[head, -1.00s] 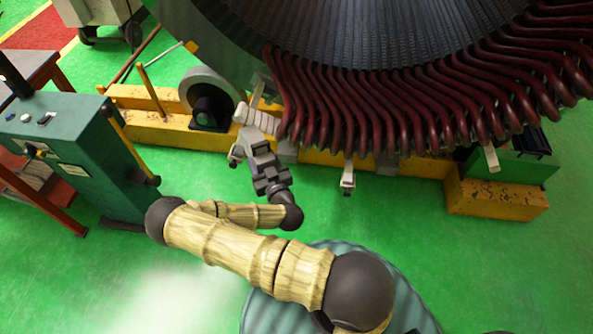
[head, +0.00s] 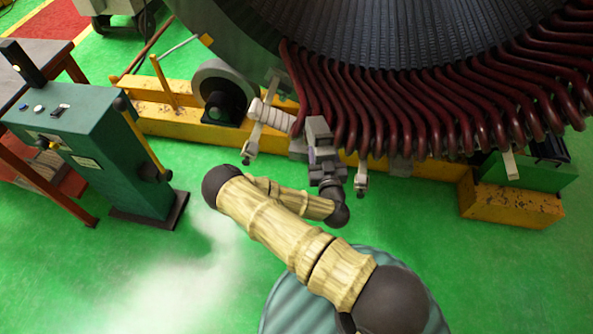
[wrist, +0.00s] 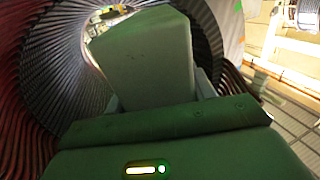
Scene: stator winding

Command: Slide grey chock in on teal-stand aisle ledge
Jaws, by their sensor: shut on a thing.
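My gripper (head: 321,152) is shut on the grey chock (head: 318,130), just below the dark red coil ends. In the wrist view, the chock (wrist: 145,62) is a large, tilted, pale grey block that fills the space between the fingers, with the ribbed stator bore behind it. The teal stand (head: 95,140) is a console with knobs and a yellow side bar, at the left, well apart from my gripper. I cannot pick out the aisle ledge for certain. Contact between the chock and the coils or the base cannot be told.
Dark red coils (head: 430,110) overhang the yellow base beam (head: 235,140). Pale clamp arms hang on both sides of my gripper, the left one (head: 253,140) and the right one (head: 362,175). A yellow block (head: 510,203) stands at right. The green floor (head: 120,265) in front is clear.

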